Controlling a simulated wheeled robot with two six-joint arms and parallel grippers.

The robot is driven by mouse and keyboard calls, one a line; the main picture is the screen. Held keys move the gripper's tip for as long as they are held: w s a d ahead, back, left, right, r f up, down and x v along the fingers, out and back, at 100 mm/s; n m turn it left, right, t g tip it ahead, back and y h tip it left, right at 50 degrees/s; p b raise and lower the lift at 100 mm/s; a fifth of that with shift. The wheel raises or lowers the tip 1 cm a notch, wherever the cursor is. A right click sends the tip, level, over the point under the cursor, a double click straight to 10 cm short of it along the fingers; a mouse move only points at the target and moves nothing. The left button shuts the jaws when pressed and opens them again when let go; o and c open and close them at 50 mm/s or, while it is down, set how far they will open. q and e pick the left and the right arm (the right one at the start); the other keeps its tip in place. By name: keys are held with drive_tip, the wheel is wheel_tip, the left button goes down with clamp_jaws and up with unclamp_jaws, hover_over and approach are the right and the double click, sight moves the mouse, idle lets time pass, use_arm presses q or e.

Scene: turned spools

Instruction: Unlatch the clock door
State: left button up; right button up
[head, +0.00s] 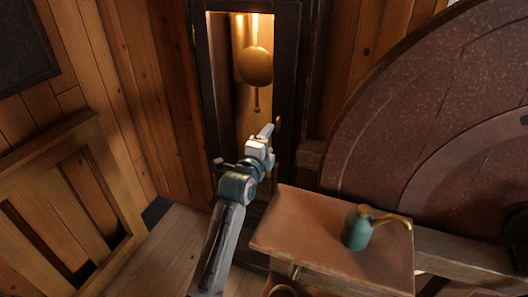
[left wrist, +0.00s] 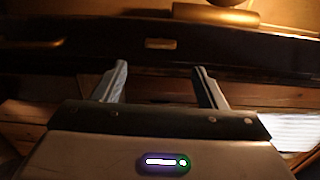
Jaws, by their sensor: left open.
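The clock door (head: 285,70) is a tall dark wooden frame around a lit opening in the head view. A small brass piece (head: 277,123), perhaps the latch, shows at its right side. My left gripper (head: 268,131) is in front of the lower part of the door, close to the brass piece. In the left wrist view my open, empty fingers (left wrist: 159,70) point at the dark door frame (left wrist: 240,45). A small brass rectangle (left wrist: 160,43) on the frame lies between and beyond the fingertips, with no contact visible. My right gripper is not in view.
A brass pendulum (head: 256,66) hangs inside the clock. A wooden bench top (head: 310,245) with a green oil can (head: 357,230) stands at the lower right. A large round stone wheel (head: 440,110) fills the right side. A wooden railing (head: 105,190) is at left.

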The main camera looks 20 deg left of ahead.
use_arm(q)
drive_tip(key=shift+s, duration=1.5)
wheel_tip(320, 180, down, 15)
drive_tip(key=n+g, duration=0.3)
drive_tip(key=s+a+f+n+g, duration=0.15)
drive_tip(key=s+f, duration=0.35)
drive_tip(key=f, duration=0.7)
drive_tip(key=s+a+f+n+g, duration=0.1)
drive_tip(key=s+f+n+g, duration=0.25)
drive_tip(key=f, duration=0.75)
drive_tip(key=s+a+f+n+g, duration=0.15)
drive_tip(key=s+f, duration=0.35)
drive_tip(key=f, duration=0.7)
drive_tip(key=s+a+f+n+g+y, duration=0.1)
drive_tip(key=s+f+n+g, duration=0.1)
drive_tip(key=s+f, duration=0.7)
drive_tip(key=s+a+f+n+g, duration=0.1)
drive_tip(key=s+f+n+g, duration=0.15)
drive_tip(key=s+f, duration=0.65)
drive_tip(key=s+a+f+n+g, duration=0.1)
drive_tip(key=s+f+n, duration=0.1)
drive_tip(key=s, duration=1.1)
drive_tip(key=s+a+f+n+g, duration=0.1)
drive_tip(key=s+a+f+n, duration=0.1)
drive_tip(key=s, duration=1.2)
drive_tip(key=shift+f+g, duration=0.4)
drive_tip(key=shift+f, duration=0.45)
drive_tip(key=shift+w+d, duration=0.1)
